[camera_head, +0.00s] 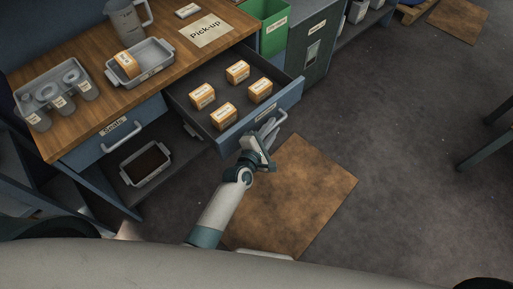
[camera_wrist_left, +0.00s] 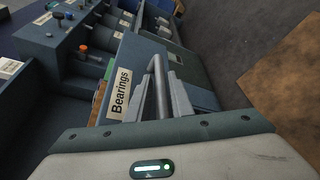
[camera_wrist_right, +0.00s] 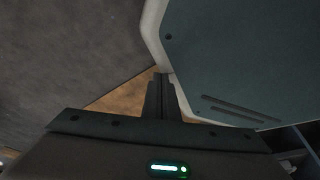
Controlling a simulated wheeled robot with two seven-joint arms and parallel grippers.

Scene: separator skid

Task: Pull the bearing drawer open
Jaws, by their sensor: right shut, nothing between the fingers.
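The bearing drawer (camera_head: 233,131) has a blue front and stands well out from the bench, with several orange-and-white boxes inside. Its "Bearings" label (camera_wrist_left: 119,93) shows in the left wrist view. My left gripper (camera_head: 268,138) is at the drawer's bar handle (camera_wrist_left: 158,78), one finger on each side, and appears closed on it. The handle is partly hidden by the gripper in the head view. My right gripper (camera_wrist_right: 161,82) is shut and empty. It shows only in the right wrist view, beside a large teal panel and away from the drawer.
The closed "Seals" drawer (camera_head: 112,132) is left of the open one. A green bin (camera_head: 268,28) stands beyond. A brown mat (camera_head: 305,190) lies on clear floor.

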